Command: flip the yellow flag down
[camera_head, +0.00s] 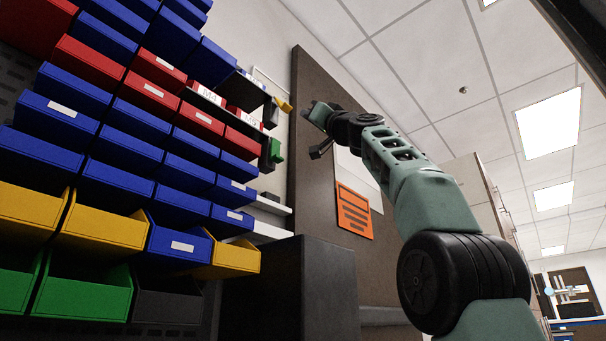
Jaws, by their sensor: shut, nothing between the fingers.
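The yellow flag (285,104) is a small yellow piece that sticks out to the right from a dark mount beside the bin rack. My gripper (308,108) is at the end of the green arm, just right of the yellow flag. The gripper is small in the picture and looks shut and empty. A narrow gap seems to show between it and the flag, but I cannot tell their depth apart or whether they touch.
A green flag (277,151) sits lower on a similar dark mount. Blue, red, yellow and green bins fill the left side. A brown panel (312,200) with an orange sign (354,211) stands behind my arm. A dark box (300,285) stands below.

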